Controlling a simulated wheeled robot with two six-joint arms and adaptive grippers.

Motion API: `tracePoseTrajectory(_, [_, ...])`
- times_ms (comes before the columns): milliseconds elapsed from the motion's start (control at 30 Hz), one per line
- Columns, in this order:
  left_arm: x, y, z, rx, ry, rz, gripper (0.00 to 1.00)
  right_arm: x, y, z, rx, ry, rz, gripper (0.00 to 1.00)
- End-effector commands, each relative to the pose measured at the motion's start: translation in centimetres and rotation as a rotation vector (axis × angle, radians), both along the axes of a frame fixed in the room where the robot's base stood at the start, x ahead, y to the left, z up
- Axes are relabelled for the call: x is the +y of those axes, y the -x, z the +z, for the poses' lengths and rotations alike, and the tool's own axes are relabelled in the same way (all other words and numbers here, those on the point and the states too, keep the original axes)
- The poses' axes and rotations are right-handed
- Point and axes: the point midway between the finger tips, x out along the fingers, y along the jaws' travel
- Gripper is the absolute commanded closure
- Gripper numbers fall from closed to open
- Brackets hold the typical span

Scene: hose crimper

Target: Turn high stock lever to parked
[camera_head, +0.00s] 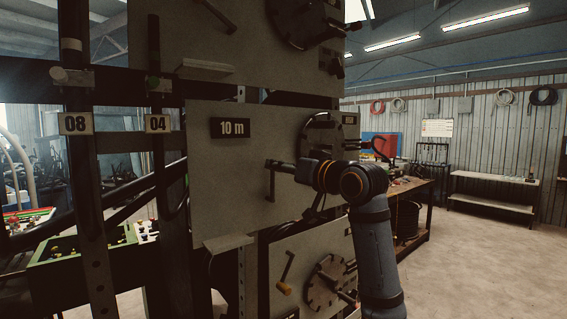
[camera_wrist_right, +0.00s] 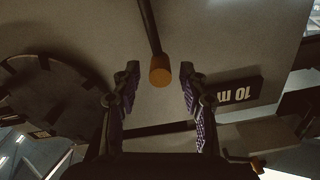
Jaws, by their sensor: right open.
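My right gripper (camera_head: 275,166) is in front of the middle grey panel (camera_head: 215,170), which carries the "10 m" plate (camera_head: 231,128). In the right wrist view the gripper (camera_wrist_right: 159,82) is open. A lever with a dark shaft and an orange-brown knob (camera_wrist_right: 160,72) shows between its fingertips, with a gap on each side. Whether the knob is in depth between the fingers I cannot tell. In the head view the lever's shaft (camera_head: 272,188) hangs below the gripper, which hides its knob. My left gripper is out of view.
A lower panel has another lever with an orange knob (camera_head: 284,289) and a dark round flange (camera_head: 327,282). A higher panel (camera_head: 170,45) is partly cut off. Dark posts with "08" (camera_head: 75,123) and "04" (camera_head: 157,123) plates stand left. Open floor (camera_head: 480,260) lies right.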

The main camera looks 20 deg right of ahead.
Motion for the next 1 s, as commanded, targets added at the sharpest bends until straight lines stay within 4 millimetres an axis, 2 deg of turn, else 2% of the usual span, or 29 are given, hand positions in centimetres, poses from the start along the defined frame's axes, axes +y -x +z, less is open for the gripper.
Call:
tracePoseTrajectory(167, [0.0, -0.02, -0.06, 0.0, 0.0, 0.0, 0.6, -0.01, 0.01, -0.06, 0.0, 0.0, 0.0, 0.56])
tracePoseTrajectory(400, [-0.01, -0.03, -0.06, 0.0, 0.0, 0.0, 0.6, -0.02, 0.03, -0.04, 0.0, 0.0, 0.0, 0.89])
tracePoseTrajectory(500, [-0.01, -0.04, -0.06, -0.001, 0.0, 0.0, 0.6, -0.02, 0.03, -0.03, 0.0, 0.0, 0.0, 1.0])
tracePoseTrajectory(1000, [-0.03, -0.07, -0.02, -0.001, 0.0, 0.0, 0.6, 0.21, 0.13, 0.0, -0.01, 0.026, 0.0, 1.0])
